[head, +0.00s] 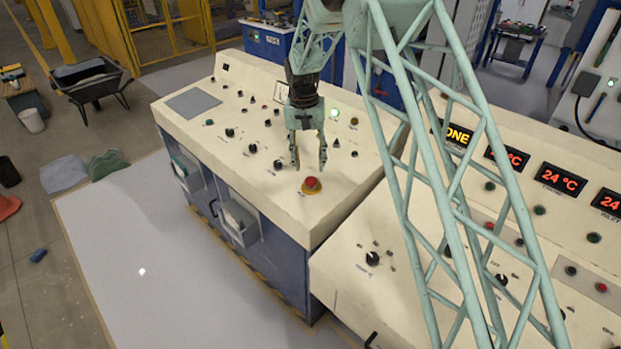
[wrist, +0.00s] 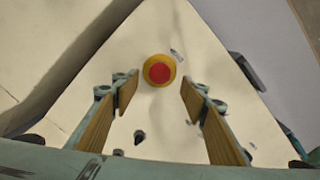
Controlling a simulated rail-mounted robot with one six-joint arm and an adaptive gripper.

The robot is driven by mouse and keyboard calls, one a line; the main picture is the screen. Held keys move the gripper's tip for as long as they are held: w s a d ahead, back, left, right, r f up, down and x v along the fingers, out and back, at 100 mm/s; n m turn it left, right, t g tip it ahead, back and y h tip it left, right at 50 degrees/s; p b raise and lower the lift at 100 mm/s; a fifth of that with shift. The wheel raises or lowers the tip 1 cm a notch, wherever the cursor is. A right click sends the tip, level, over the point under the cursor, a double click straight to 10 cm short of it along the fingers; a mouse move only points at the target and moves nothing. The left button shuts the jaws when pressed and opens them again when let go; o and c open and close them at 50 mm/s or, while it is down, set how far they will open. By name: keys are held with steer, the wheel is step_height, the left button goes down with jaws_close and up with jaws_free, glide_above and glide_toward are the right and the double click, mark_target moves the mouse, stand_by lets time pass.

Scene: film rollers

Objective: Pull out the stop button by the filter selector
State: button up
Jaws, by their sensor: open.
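The stop button (head: 311,183) is a red mushroom cap on a round yellow base, near the front right corner of the cream console top. It also shows in the wrist view (wrist: 159,72), at upper middle. My gripper (head: 308,165) points down, open and empty, above the console and close to the button. In the wrist view my gripper (wrist: 159,92) has one finger on each side of the button's line, with the button just beyond the tips. Contact is not visible. A black knob (head: 279,164) sits left of the button; its label is unreadable, so I cannot tell which control is the filter selector.
Several more knobs and small buttons stand on the cream console (head: 240,160). A lower sloped panel with a black knob (head: 372,258) lies to the right of the button. Red temperature displays (head: 562,180) are farther right. My lattice arm crosses the right half of the head view.

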mark_target(311, 180)
steer(key=shift+d+f, duration=0.2)
steer(key=shift+f, duration=3.25)
steer(key=c, duration=1.2)
steer(key=shift+o, duration=0.2)
steer(key=shift+r, duration=0.75)
steer(key=o, duration=1.2)
steer(key=shift+s+r, duration=0.1)
steer(key=shift+s, duration=0.05)
steer(key=shift+c, duration=0.2)
step_height(311, 180, up, 12)
steer(key=shift+a, duration=0.45)
